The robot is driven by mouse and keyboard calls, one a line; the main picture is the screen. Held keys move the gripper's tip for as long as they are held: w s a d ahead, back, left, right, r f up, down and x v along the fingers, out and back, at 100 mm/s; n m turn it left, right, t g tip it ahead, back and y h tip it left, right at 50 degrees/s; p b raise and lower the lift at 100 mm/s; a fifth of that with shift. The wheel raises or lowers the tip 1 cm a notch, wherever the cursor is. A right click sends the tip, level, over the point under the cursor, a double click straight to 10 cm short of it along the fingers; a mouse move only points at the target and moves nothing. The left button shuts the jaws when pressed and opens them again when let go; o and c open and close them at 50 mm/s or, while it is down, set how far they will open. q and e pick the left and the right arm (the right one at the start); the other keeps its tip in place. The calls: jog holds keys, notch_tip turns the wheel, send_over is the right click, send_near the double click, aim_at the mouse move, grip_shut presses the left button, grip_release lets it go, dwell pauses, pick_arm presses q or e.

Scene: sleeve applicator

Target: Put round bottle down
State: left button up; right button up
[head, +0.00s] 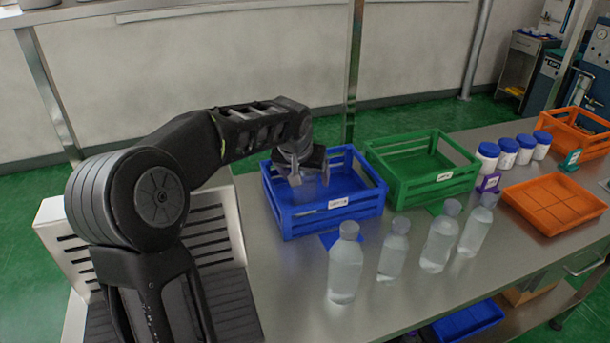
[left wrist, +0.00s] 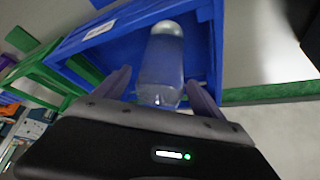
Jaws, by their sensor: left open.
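The clear round bottle (left wrist: 162,72) with a pale cap shows in the left wrist view, inside the blue crate (left wrist: 212,50). My left gripper (left wrist: 160,88) is open, with one finger on each side of the bottle. I cannot tell whether a finger touches it. In the head view my left gripper (head: 308,178) reaches down into the blue crate (head: 335,216) from above. There the bottle is mostly hidden by the gripper, and its base cannot be made out. My right gripper is not in view.
Several clear bottles (head: 345,268) stand on the steel table in front of the crates. A green crate (head: 432,187) stands right of the blue one. White jars with blue lids (head: 487,158) and an orange tray (head: 555,205) are farther right.

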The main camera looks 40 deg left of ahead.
pick_arm(q)
jog(key=shift+r, duration=0.25)
jog(key=shift+s+r, duration=0.15)
jog(key=shift+r, duration=0.1)
jog(key=v, duration=1.1)
jog(key=shift+o, duration=0.4)
jog(key=shift+d+r, duration=0.1)
dwell(0.6)
